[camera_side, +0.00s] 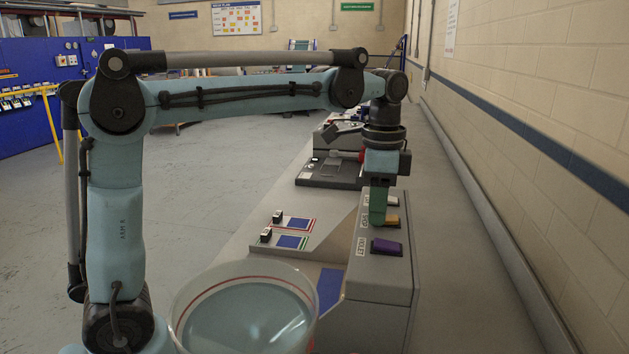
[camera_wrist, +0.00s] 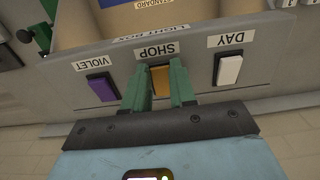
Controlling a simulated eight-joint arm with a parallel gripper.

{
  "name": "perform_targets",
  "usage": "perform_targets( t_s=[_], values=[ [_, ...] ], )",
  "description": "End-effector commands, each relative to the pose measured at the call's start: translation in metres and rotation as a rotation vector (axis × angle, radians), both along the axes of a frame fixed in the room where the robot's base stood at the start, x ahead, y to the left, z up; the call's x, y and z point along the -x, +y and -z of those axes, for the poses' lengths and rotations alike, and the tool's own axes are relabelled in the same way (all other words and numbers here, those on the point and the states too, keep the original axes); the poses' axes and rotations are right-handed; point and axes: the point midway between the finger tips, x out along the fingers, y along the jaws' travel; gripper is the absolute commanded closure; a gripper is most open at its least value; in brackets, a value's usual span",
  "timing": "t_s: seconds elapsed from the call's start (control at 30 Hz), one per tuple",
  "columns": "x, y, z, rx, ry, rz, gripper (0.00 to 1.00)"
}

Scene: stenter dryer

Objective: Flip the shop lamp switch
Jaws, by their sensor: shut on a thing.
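The light box (camera_side: 382,272) is a grey unit with a row of three rocker switches, and it also shows in the wrist view (camera_wrist: 195,65). The shop lamp switch (camera_wrist: 160,80) is orange and sits in the middle under the SHOP label; it also shows in the side view (camera_side: 392,222). My gripper (camera_wrist: 158,88) has its green fingers on either side of this switch and is shut on it. In the side view my gripper (camera_side: 378,217) points down onto the box top. The fingers hide the switch's edges, so its tilt cannot be told.
The purple VIOLET switch (camera_wrist: 102,87) and the white DAY switch (camera_wrist: 228,70) flank the shop switch closely. A clear tub (camera_side: 245,318) stands in the foreground. The brick wall (camera_side: 560,110) is at right.

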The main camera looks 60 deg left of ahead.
Motion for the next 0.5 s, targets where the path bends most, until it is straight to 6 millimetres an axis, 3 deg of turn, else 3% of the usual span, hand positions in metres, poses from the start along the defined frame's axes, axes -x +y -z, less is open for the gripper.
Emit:
perform_targets(
  t_s=[0.33,0.37,0.5],
  values=[
    [-0.0004,0.0003,-0.0005,-0.001,-0.002,0.000,1.00],
    [-0.0004,0.0003,-0.0005,-0.001,-0.002,0.000,0.70],
    [-0.0004,0.0002,-0.0004,0.000,-0.001,0.000,0.49]
  ],
)
